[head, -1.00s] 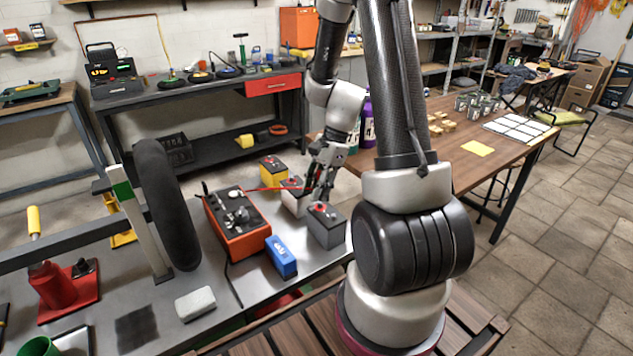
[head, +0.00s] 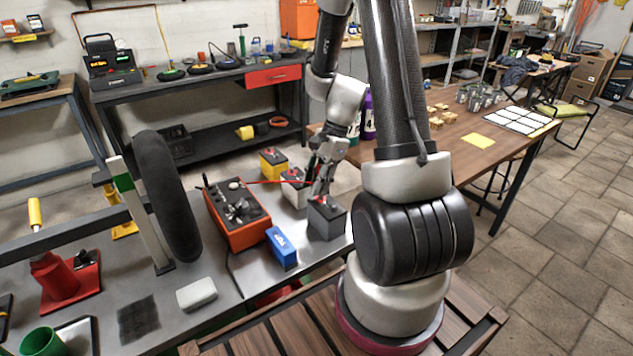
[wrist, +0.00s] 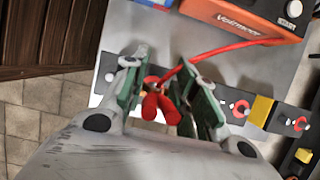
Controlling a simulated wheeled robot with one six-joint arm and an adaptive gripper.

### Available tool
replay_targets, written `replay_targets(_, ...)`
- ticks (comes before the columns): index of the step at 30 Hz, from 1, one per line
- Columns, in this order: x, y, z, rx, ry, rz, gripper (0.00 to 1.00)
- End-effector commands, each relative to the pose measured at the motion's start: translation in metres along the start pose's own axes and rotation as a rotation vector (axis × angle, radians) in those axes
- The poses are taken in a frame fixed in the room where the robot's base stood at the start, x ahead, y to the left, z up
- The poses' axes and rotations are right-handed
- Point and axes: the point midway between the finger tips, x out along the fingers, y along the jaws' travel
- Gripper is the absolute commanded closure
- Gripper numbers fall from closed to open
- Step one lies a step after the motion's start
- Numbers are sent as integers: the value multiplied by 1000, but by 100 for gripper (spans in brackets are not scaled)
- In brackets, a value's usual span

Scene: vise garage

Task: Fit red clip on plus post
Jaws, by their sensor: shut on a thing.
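The red clip (wrist: 163,102) is between the green-padded fingers of my gripper (wrist: 165,82) in the wrist view. A red cable (wrist: 222,47) runs from it to the orange voltmeter (wrist: 245,18). In the head view my gripper (head: 318,188) is low over the batteries, close above the grey battery (head: 326,222). The white battery (head: 294,192) is just left of it, partly hidden. The yellow battery (head: 274,164) stands farther back. The voltmeter (head: 236,218) is left of the batteries. I cannot make out the plus post under the clip, nor whether the clip touches one.
A black tyre-like upright (head: 168,195) and a white post (head: 142,215) stand left of the voltmeter. A wooden table (head: 475,155) is to the right.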

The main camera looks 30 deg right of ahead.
Motion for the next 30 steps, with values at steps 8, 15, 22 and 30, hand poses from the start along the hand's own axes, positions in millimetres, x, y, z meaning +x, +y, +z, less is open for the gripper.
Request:
replay_targets(8, 0, 0, 0, 0, 0, 0, 97)
replay_targets(15, 1, 0, 0, 0, 0, 0, 97)
replay_targets(22, 7, 0, -3, 0, 0, -1, 97)
replay_targets(30, 15, 0, -6, 0, 0, 0, 97)
